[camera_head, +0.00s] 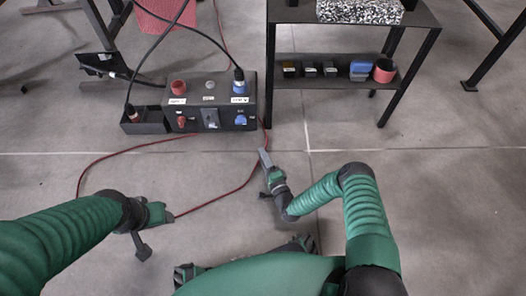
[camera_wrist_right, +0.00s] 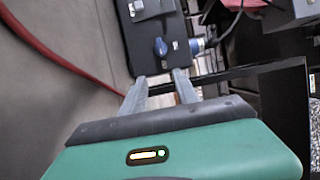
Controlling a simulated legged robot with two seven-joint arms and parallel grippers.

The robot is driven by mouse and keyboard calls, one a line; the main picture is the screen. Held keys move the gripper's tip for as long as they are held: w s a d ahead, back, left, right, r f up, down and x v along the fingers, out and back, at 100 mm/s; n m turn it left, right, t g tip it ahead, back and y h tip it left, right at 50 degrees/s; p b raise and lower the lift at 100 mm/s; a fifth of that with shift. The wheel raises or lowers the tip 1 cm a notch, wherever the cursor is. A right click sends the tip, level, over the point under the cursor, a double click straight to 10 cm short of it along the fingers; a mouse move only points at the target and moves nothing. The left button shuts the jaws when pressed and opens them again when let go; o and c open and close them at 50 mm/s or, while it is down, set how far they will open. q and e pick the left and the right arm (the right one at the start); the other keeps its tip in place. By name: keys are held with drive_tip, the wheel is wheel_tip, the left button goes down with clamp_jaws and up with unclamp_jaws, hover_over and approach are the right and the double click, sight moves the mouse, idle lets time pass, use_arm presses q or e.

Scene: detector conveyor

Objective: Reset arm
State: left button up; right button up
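My right arm reaches in from the lower right of the head view, bent at the elbow. Its gripper (camera_head: 264,160) hangs over the floor just in front of the grey power box (camera_head: 222,92). In the right wrist view the right gripper's two fingers (camera_wrist_right: 160,78) stand apart with nothing between them. They point toward the box's dark face (camera_wrist_right: 146,38) and its blue knob (camera_wrist_right: 160,47). My left arm comes in from the left, and its gripper (camera_head: 158,216) is low over bare floor. Its fingers are too small to read.
A dark shelf table (camera_head: 335,97) stands behind and to the right, with small boxes and a red cup (camera_head: 384,71) on its lower shelf. A red cable (camera_head: 118,153) lies across the floor. Black cables hang over the box. The tiled floor at right is clear.

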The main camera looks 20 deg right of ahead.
drive_tip(key=shift+r, duration=0.1)
wheel_tip(320, 180, up, 21)
drive_tip(key=s+n+g+p, duration=0.1)
drive_tip(key=n+g+p, duration=0.8)
drive_tip(key=n+p, duration=0.35)
drive_tip(key=s+d+r+n+g+h+p, duration=0.1)
drive_tip(key=s+d+r+n+g+p, duration=0.2)
drive_tip(key=s+r, duration=0.9)
drive_tip(key=s+d+r+n+g+h+p, duration=0.1)
drive_tip(key=s+r+g+h+p, duration=0.15)
drive_tip(key=s+r+p, duration=0.65)
drive_tip(key=w+d+r+p+v, duration=0.1)
drive_tip(key=w+p+v, duration=0.1)
drive_tip(key=p+v, duration=0.9)
drive_tip(key=w+d+p+v, duration=0.1)
drive_tip(key=w+p+v, duration=0.2)
drive_tip(key=p+v, duration=0.8)
drive_tip(key=w+d+r+p+v, duration=0.1)
drive_tip(key=w+p+v, duration=0.2)
drive_tip(key=p+v, duration=0.8)
wheel_tip(320, 180, up, 6)
drive_tip(key=shift+s+r+g+y+p, duration=0.15)
drive_tip(key=shift+s+g+y+p, duration=0.2)
drive_tip(key=shift+s+y+p, duration=0.15)
